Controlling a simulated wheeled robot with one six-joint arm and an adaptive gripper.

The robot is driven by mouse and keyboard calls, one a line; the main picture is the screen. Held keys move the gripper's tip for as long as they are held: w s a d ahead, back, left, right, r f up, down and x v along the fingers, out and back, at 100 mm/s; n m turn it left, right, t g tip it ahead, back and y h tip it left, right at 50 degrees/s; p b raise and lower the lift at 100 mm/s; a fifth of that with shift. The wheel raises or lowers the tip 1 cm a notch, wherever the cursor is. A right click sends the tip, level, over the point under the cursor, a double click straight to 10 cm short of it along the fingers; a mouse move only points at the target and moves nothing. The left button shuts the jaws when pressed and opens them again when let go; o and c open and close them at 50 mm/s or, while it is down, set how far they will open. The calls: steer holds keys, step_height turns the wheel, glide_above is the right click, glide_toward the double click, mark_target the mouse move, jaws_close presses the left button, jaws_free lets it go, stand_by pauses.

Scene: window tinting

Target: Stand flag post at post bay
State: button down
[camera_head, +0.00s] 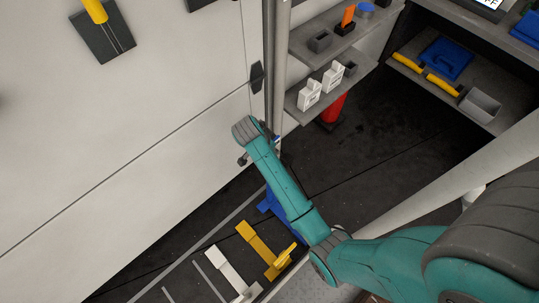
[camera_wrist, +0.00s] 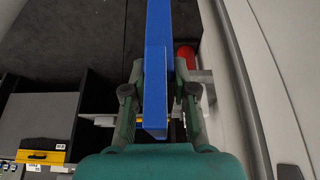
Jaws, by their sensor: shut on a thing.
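My gripper (camera_wrist: 158,68) is shut on a long blue bar (camera_wrist: 158,28) in the wrist view, with one finger on each side. The bar runs from between the fingers out past the top edge, so its far end is out of view. I take it for the flag post, but no flag shows. In the head view my wrist hides most of the gripper. A blue piece (camera_head: 268,203) shows low behind my arm; I cannot tell if it is the held bar. No marked post bay can be made out.
A metal pole (camera_head: 275,60) stands beside the pale wall panel (camera_head: 150,170). Grey shelves (camera_head: 335,75) hold small items, with a red object (camera_head: 333,107) beneath.

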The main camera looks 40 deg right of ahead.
steer(key=shift+f, duration=1.95)
steer(key=c, duration=0.9)
jaws_free()
steer(key=v, duration=1.2)
